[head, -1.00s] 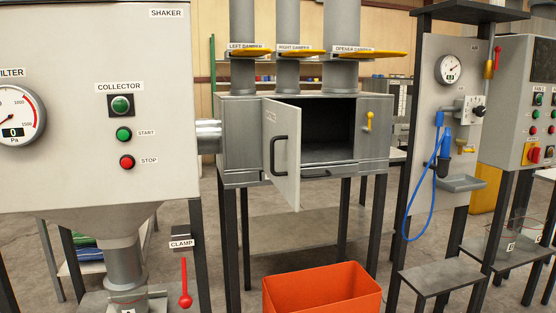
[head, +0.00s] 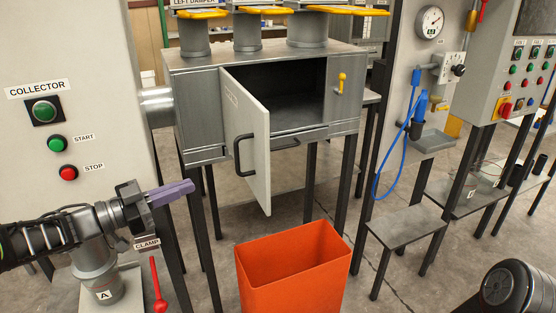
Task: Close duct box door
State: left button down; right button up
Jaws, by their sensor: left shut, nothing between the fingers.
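The duct box (head: 200,100) is a grey metal box on dark legs in the upper middle of the head view. Its pale door (head: 257,165) is hinged at the left of the opening and stands wide open toward me, with a black handle (head: 238,155) on its outer face. The dark interior (head: 285,95) looks empty. A yellow latch (head: 341,82) sits on the box front, right of the opening. My left gripper (head: 190,188) is shut and empty, left of the door and apart from it. My right gripper is not visible; only part of my right arm shows at lower right.
An orange bin (head: 295,275) stands on the floor below and in front of the door. The collector cabinet (head: 75,110) is at left, with a red clamp lever (head: 158,285) near my left arm. A stand with a blue hose (head: 390,150) is at right.

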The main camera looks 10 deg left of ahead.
pick_arm(q)
jog(key=s+d+g, duration=0.1)
jog(key=s+d+g+h, duration=0.2)
jog(key=shift+s+f+m, duration=0.1)
jog(key=shift+f+m, duration=0.15)
jog(key=shift+m, duration=0.15)
jog(key=p, duration=0.2)
send_near(265, 183)
jog(key=x, duration=0.5)
jog(key=shift+d+r, duration=0.15)
jog(key=shift+r, duration=0.05)
jog(key=shift+x, duration=0.8)
jog(key=shift+f, duration=0.15)
